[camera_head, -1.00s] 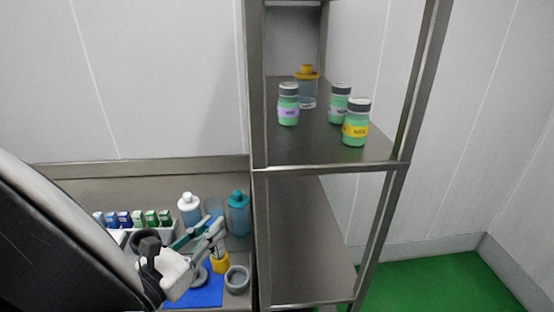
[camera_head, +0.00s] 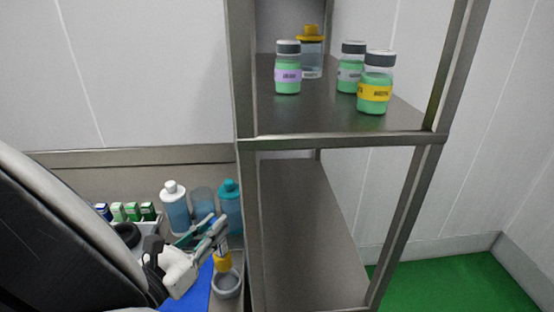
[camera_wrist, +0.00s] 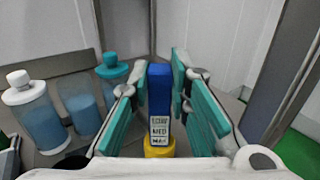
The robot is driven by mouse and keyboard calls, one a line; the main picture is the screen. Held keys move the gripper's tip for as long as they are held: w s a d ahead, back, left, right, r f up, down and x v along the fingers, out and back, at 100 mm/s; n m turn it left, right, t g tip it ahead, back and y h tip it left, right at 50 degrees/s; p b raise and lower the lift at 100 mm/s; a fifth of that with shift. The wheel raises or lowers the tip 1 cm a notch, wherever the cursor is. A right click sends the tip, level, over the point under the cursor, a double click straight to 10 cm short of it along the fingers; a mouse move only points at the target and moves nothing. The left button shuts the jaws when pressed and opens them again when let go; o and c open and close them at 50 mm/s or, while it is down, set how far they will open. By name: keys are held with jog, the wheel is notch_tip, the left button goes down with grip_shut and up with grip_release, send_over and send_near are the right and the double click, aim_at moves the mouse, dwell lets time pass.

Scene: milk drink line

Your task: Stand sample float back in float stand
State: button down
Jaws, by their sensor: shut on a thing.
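The sample float, with a blue labelled stem (camera_wrist: 159,90) and a yellow lower body (camera_wrist: 160,147), is upright between the teal finger pads of my gripper (camera_wrist: 160,100). My gripper is shut on it. In the head view my gripper (camera_head: 217,232) hides much of the float, and its yellow body (camera_head: 222,261) shows just below the fingers. A round grey open cup (camera_head: 228,285), apparently the float stand, is just in front of and below the yellow body. The two overlap in the picture, and I cannot tell whether they touch.
A white-capped bottle (camera_head: 175,207), a clear container (camera_head: 203,203) and a teal-capped bottle (camera_head: 230,205) stand behind my gripper. A steel shelf post (camera_head: 243,180) rises close on the right. Jars stand on the upper shelf (camera_head: 315,122). A blue mat (camera_head: 198,294) lies below.

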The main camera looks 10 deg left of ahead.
aim_at(217, 251)
jog(key=shift+w+f, duration=0.15)
jog(key=shift+f, duration=0.3)
notch_tip(217, 251, down, 5)
jog(key=b, duration=0.4)
jog(key=shift+f, duration=0.2)
jog(key=shift+p, duration=0.35)
dwell(1.0)
jog(key=shift+f+b, duration=0.3)
jog(key=shift+f, duration=0.35)
dwell(0.5)
jog(key=c, duration=1.8)
grip_release()
